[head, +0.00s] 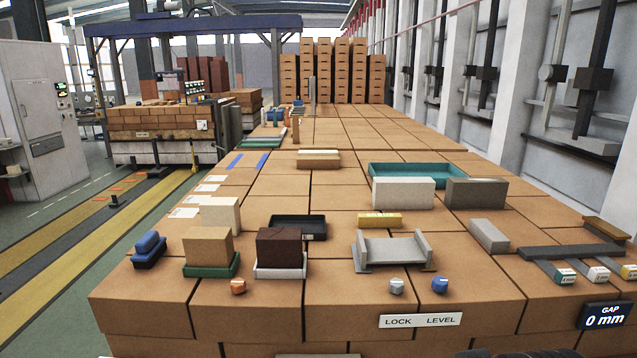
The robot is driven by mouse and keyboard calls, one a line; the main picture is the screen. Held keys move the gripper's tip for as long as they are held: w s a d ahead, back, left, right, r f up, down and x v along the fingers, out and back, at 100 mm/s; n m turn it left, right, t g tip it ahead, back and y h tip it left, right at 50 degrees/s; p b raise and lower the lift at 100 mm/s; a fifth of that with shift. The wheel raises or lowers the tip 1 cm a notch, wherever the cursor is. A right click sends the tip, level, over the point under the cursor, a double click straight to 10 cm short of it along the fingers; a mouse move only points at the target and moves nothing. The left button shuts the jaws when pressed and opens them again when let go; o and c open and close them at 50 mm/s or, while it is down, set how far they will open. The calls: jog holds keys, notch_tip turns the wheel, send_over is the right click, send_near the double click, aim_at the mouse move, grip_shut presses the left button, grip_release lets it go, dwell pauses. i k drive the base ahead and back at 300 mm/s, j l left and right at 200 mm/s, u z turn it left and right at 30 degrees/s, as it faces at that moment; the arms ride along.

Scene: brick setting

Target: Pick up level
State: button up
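A small yellow bar (380,220) that looks like the level lies flat on the brick surface near the middle, with faint markings along its top. It sits behind a grey U-shaped holder (393,252) and in front of a pale grey block (403,193); nothing is seen on top of it. A white plate reading "LOCK LEVEL" (420,320) is on the front edge. My gripper cannot be made out; only dark shapes, cut off, show at the bottom edge right of centre.
A tan brick (207,246) on a green tray and a dark brick (279,248) on a white tray stand at left. Orange, grey and blue knobs (440,285) line the front. A dark grey block (475,193) and teal tray (418,171) stand behind. Bare bricks lie farther back.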

aim_at(364, 220)
jog(key=i+l+u, duration=0.1)
jog(key=l+u, duration=0.15)
jog(key=l, duration=0.8)
jog(key=l+u, duration=0.3)
jog(key=l, duration=0.8)
jog(key=i+l+u, duration=0.1)
jog(key=i+l, duration=0.15)
jog(key=i+l+u, duration=0.1)
jog(key=l, duration=0.35)
jog(key=i, duration=0.1)
